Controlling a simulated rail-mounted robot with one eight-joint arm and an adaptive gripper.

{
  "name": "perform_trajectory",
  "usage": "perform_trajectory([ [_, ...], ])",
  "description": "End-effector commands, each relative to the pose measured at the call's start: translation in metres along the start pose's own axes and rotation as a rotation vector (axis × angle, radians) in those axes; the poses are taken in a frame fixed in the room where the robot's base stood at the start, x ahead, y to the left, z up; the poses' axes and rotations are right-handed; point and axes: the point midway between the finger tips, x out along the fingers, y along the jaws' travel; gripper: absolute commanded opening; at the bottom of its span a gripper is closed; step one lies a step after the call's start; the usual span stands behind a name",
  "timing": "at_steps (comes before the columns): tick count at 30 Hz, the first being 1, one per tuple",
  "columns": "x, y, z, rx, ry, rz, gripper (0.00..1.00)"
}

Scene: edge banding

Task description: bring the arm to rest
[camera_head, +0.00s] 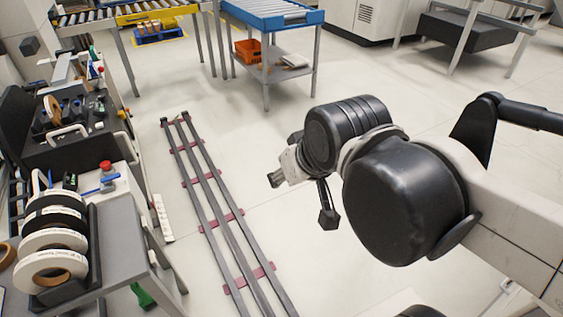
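My arm reaches in from the right side of the head view, with its black joint housings near the middle right. My gripper (300,200) is at the arm's left end, above the open floor. One dark fingertip shows at the left and another dark part hangs lower at the right, spread apart. Nothing shows between them. Part of the gripper is hidden behind the wrist. The gripper touches nothing that I can see.
Floor rails (215,205) with reddish crosspieces run left of my gripper. A bench (120,235) with banding rolls (50,260) and a machine stands at the left. A blue-topped roller table (270,20) with an orange bin (248,50) stands behind. The floor between is clear.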

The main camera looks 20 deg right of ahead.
Motion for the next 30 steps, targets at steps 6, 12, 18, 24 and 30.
perform_trajectory([
  [6, 0.001, 0.007, 0.011, 0.039, 0.015, 0.013, 0.33],
  [12, 0.001, 0.007, 0.011, 0.037, 0.015, 0.013, 0.33],
  [18, 0.013, 0.007, 0.019, 0.036, 0.015, 0.012, 0.33],
  [24, 0.016, 0.007, 0.021, 0.036, 0.015, 0.012, 0.33],
  [30, 0.015, 0.007, 0.021, 0.036, 0.014, 0.012, 0.33],
])
